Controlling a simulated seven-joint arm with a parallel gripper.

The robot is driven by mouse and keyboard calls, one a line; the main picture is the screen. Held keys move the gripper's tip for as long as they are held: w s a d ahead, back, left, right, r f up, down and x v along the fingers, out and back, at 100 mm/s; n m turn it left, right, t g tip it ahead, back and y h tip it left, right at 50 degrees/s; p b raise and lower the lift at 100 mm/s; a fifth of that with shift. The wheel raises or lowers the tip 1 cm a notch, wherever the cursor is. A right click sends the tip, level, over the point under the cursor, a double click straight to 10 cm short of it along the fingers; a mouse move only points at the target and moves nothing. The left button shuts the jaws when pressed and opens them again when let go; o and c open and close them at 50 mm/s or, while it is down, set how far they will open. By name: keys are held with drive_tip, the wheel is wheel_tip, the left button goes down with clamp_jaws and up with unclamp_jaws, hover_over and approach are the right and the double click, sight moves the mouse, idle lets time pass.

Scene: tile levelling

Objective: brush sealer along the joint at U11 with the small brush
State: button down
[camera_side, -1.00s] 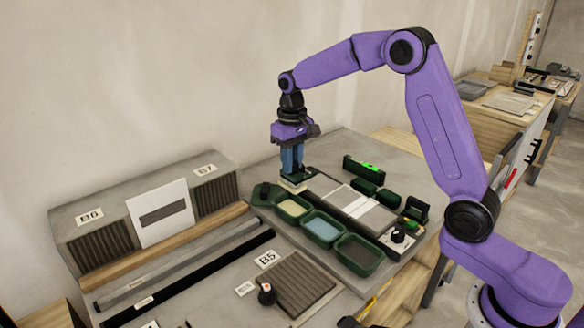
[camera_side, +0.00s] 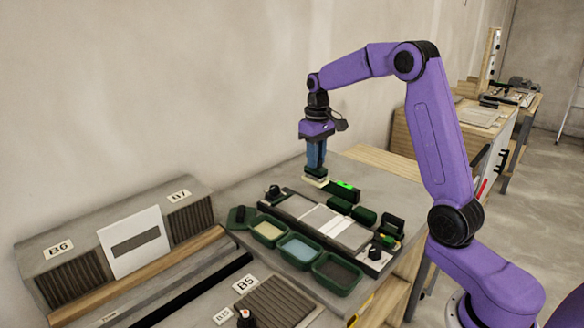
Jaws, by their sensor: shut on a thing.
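My gripper (camera_side: 316,166) is shut on a small brush (camera_side: 316,178) with a dark green top and a pale lower end, pointing down. It is at the back of the bench, beside the left end of a green level (camera_side: 345,187). I cannot tell whether the brush touches anything. In front of it is a long frame (camera_side: 292,199) holding pale and grey tiles (camera_side: 321,218) with a joint between them. No U11 label is readable, so I cannot tell which joint that is.
Three green tubs stand in front of the frame: cream (camera_side: 268,231), blue (camera_side: 298,251) and dark (camera_side: 337,271). Green blocks (camera_side: 340,204) lie behind the tiles. Black knobs (camera_side: 274,191) rise at the frame's ends. A ribbed B5 panel (camera_side: 275,303) lies at the front.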

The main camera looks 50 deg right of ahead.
sight(314, 183)
drive_tip(key=shift+s+d, duration=0.3)
drive_tip(key=shift+d, duration=0.4)
drive_tip(key=shift+f, duration=3.85)
drive_tip(key=shift+f, duration=0.5)
drive_tip(key=shift+a, duration=0.1)
drive_tip(key=shift+a, duration=1.1)
drive_tip(key=shift+a, duration=0.1)
